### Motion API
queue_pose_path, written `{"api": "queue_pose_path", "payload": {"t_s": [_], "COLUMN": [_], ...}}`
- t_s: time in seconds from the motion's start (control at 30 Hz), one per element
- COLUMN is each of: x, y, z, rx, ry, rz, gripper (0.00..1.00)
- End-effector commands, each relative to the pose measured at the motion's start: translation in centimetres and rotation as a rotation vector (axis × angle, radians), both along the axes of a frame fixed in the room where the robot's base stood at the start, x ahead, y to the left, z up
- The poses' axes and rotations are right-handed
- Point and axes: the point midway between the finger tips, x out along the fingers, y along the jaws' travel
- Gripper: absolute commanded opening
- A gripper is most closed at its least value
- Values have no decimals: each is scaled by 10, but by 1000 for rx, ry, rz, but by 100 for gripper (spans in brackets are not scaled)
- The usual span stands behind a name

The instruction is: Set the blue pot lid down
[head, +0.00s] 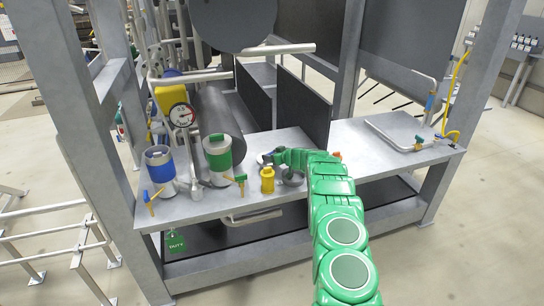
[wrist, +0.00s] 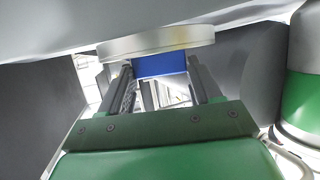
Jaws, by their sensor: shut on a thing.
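My gripper (wrist: 161,88) is shut on the blue pot lid, a pale round disc (wrist: 155,44) with a blue block (wrist: 160,66) between the two fingers in the wrist view. In the head view my green arm reaches left over the grey bench, and my gripper (head: 268,158) is small and dark at its end, right of the green-banded pot. I cannot make out the lid there. The blue-banded pot (head: 158,172) stands upright on the bench's left end, apart from my gripper.
The green-banded pot (head: 219,162) stands between my gripper and the blue-banded pot; a green-banded body also shows in the wrist view (wrist: 301,98). A yellow canister (head: 267,183) is near the front edge. A gauge (head: 181,116) and dark upright panels are behind. The bench's right part (head: 362,155) has clear room.

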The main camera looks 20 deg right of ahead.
Motion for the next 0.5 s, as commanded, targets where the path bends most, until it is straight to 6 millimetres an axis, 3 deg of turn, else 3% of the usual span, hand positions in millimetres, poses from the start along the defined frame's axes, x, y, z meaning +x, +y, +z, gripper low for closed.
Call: {"api": "queue_pose_path", "payload": {"t_s": [0.5], "x": [0], "y": [0], "z": [-9], "rx": [1], "ry": [-2], "rz": [0], "gripper": [12]}}
